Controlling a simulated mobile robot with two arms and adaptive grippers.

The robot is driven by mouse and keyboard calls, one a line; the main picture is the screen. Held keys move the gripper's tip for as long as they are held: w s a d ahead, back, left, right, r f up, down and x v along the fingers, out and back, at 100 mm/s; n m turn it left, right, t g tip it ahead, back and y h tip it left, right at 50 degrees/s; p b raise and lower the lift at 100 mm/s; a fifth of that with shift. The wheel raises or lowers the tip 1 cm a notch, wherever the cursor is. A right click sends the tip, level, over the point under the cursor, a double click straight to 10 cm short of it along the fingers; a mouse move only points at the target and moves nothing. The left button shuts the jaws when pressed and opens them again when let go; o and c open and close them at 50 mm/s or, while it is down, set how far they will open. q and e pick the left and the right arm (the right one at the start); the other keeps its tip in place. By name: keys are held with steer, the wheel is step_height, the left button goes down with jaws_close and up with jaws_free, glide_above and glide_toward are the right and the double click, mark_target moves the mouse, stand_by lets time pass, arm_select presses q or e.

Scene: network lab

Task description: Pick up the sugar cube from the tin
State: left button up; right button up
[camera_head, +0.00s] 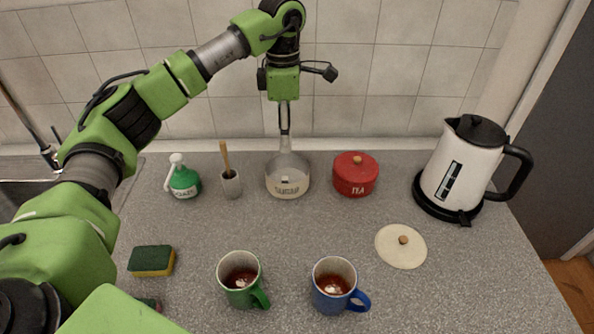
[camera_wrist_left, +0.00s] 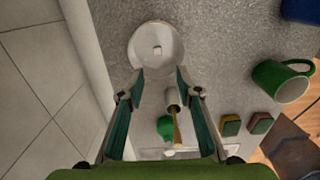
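The cream sugar tin (camera_head: 287,187) stands open at the back of the counter. In the left wrist view I look down into the round tin (camera_wrist_left: 136,48), and one small white sugar cube (camera_wrist_left: 157,50) lies on its floor. My left gripper (camera_head: 285,132) points down above the tin. Its fingers (camera_wrist_left: 160,78) are apart with nothing between them, and they show at the tin's near edge in the wrist view. The cube cannot be made out in the head view. My right gripper is not in view.
A brush holder (camera_head: 231,186) and green soap bottle (camera_head: 184,181) stand left of the tin; a red tea tin (camera_head: 355,178) stands right. A cream lid (camera_head: 400,251), kettle (camera_head: 462,170), green mug (camera_head: 238,271), blue mug (camera_head: 334,284) and sponge (camera_head: 151,262) are around. Mid-counter is clear.

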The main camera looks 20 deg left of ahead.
arm_select(q)
steer(key=p, duration=0.2)
glide_above(286, 178)
steer(key=f, duration=0.7)
steer(key=shift+s+d+f, duration=0.25)
steer(key=shift+s+f, duration=0.05)
steer(key=shift+s, duration=0.1)
steer(key=shift+w+f, duration=0.15)
steer(key=shift+f, duration=0.4)
steer(key=f+p, duration=0.1)
steer(key=f, duration=0.1)
steer(key=f+p, duration=0.1)
steer(key=f, duration=0.1)
steer(key=shift+w+a+f+p, duration=0.15)
steer(key=shift+w+a+p, duration=0.05)
steer(key=shift+p, duration=0.1)
steer(key=shift+f, duration=0.3)
steer(key=c, duration=0.8)
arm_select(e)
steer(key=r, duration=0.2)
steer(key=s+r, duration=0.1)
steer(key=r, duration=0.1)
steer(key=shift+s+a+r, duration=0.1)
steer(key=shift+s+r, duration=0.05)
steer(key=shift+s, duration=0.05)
